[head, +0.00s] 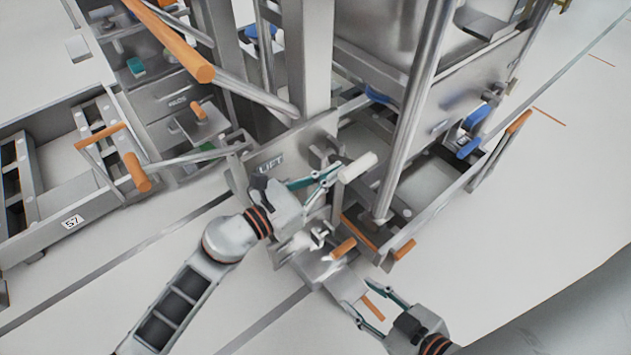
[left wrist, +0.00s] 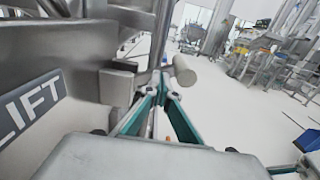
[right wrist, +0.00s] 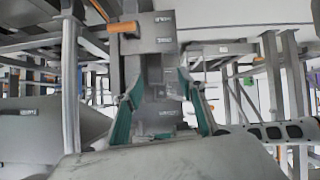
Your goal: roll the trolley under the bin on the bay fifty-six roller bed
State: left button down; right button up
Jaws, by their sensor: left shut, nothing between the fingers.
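The large grey bin (head: 425,115) with blue handles stands at the upper right in the head view, above a low grey frame with orange grips (head: 400,250). I cannot tell whether this frame is the trolley or the roller bed. My left gripper (head: 335,172) is shut and empty beside a pale cylindrical knob (head: 358,167). In the left wrist view, the knob (left wrist: 185,70) lies just beyond the fingertips (left wrist: 161,86); contact is unclear. My right gripper (head: 372,308) is open and empty, with an orange-ended bar (head: 373,309) close by.
A grey panel marked LIFT (head: 270,162) stands beside my left gripper. A low bed labelled 57 (head: 72,222) is at the left. A steel post (head: 412,120) and an orange-tipped bar (head: 170,40) rise in front. Pale floor (head: 560,150) is clear at the right.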

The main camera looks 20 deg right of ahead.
pick_arm(q)
jog(key=shift+x, duration=1.55)
jog(key=v, duration=1.4)
